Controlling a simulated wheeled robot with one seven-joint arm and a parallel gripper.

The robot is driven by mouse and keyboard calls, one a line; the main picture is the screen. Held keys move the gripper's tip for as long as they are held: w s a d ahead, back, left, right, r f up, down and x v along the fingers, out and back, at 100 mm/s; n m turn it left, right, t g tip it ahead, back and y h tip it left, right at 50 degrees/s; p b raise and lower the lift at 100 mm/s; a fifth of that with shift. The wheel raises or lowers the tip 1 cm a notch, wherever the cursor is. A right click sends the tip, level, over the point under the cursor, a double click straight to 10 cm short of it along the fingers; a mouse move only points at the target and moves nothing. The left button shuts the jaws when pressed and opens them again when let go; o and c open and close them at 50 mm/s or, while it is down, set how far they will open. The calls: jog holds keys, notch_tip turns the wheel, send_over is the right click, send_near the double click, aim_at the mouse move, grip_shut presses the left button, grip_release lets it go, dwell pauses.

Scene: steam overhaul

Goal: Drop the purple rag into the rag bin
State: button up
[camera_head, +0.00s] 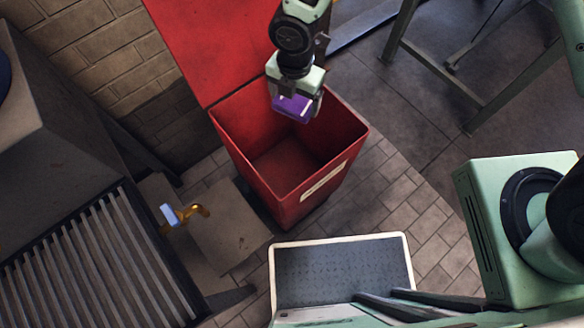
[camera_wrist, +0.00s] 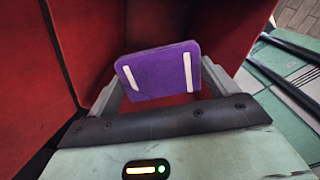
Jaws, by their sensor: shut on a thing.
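The purple rag (camera_head: 293,106) is a flat, folded piece held in my gripper (camera_head: 296,108). In the wrist view the rag (camera_wrist: 160,70) shows two white stripes and sits between the fingers of my gripper (camera_wrist: 160,88), which is shut on it. The rag bin (camera_head: 237,158) is a tall, red, open-topped box with a pale label on its front. The gripper and rag are over the bin's opening, toward its back side. In the wrist view the red walls of the bin (camera_wrist: 90,50) surround the rag. The bin floor I can see looks bare.
A red lid or panel (camera_head: 205,45) stands behind the bin. A slatted dark grate (camera_head: 95,262) is at the lower left, with a brass tap (camera_head: 188,213) beside it. A metal stand (camera_head: 440,80) is at the upper right. Paved floor (camera_head: 395,180) lies clear right of the bin.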

jog(key=shift+f+b, duration=2.05)
jog(key=shift+f, duration=0.6)
jog(key=o, duration=0.9)
jog(key=shift+c, duration=0.2)
jog(key=shift+r, duration=0.1)
notch_tip(320, 180, up, 17)
jog(key=p, duration=0.1)
jog(key=shift+r, duration=0.2)
